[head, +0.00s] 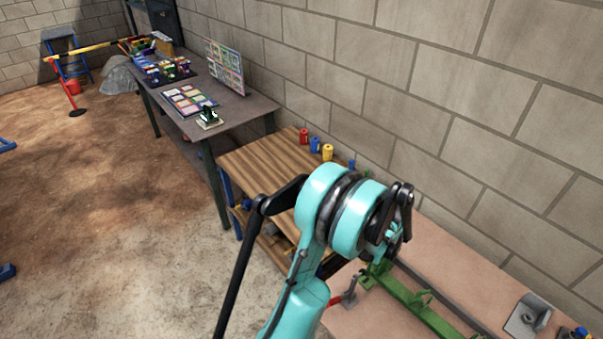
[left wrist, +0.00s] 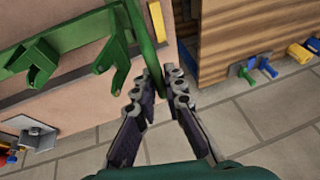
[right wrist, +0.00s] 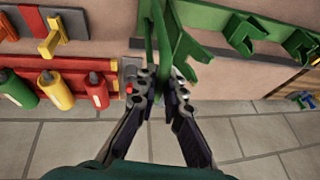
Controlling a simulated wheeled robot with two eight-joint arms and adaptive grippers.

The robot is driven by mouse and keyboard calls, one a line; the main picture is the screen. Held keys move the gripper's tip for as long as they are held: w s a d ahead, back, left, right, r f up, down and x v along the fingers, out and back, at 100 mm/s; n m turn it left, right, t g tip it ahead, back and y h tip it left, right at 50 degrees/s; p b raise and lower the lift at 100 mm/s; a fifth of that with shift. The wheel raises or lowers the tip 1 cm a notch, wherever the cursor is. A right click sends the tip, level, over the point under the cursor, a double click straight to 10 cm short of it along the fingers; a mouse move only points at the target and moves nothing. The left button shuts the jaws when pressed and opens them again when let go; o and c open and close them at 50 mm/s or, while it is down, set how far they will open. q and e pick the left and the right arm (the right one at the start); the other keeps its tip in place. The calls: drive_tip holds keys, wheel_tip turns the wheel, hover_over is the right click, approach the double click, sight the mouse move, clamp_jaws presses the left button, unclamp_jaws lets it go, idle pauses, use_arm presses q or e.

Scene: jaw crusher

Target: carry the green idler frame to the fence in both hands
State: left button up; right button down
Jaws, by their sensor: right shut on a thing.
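The green idler frame (head: 419,308) is a long green bar with brackets. It lies along the pinkish bench at lower right in the head view. In the left wrist view, my left gripper (left wrist: 158,82) is open with its fingers either side of an upright green end piece of the frame (left wrist: 147,55). In the right wrist view, my right gripper (right wrist: 160,82) is shut on a thin green end piece of the frame (right wrist: 163,45). In the head view a teal arm of mine covers part of the frame, and I see neither gripper's fingertips there.
A wooden-topped shelf unit (head: 262,158) with small coloured bottles stands beside the bench. Beyond it is a dark table (head: 232,108) with cards. A block wall runs behind. A yellow-and-black barrier (head: 99,49) stands far left. The floor (head: 110,180) between is open.

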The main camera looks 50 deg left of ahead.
use_arm(q)
drive_tip(key=o, duration=0.4)
drive_tip(key=shift+r, duration=0.1)
drive_tip(key=shift+c, duration=0.2)
use_arm(e)
drive_tip(key=shift+r, duration=0.1)
use_arm(q)
drive_tip(key=shift+s, duration=0.1)
use_arm(e)
drive_tip(key=c, duration=1.6)
unclamp_jaws()
drive_tip(key=shift+s, duration=0.1)
drive_tip(key=shift+o, duration=0.2)
